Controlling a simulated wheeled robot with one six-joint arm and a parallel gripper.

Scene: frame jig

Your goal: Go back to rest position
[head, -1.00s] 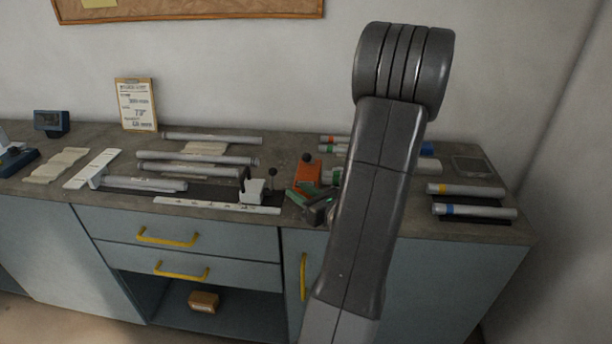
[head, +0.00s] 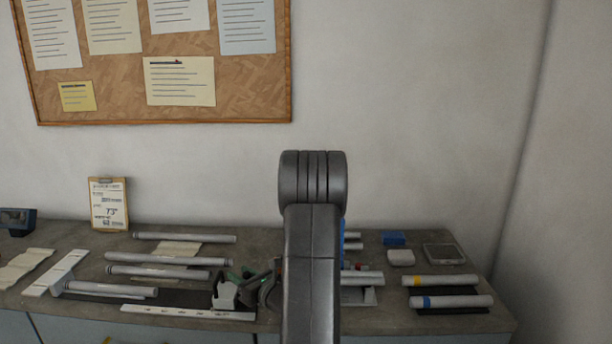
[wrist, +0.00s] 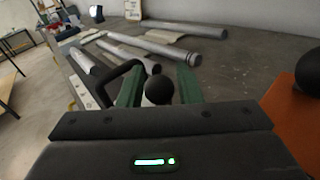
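My gripper (head: 255,287) is low over the bench in the head view, just right of the white toggle clamp (head: 226,294), and partly hidden by my arm. In the wrist view its two green fingers (wrist: 159,88) stand apart, with a gap between them. A black ball knob (wrist: 158,91) shows in that gap, close to both fingers; I cannot tell whether it touches them. An orange clamp (wrist: 292,112) with a black knob is at the right of the wrist view. It is hidden behind my arm in the head view.
Several grey tubes (head: 168,258) lie on the bench left of the clamp. A clipboard (head: 108,204) leans on the wall. Space above the bench is clear.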

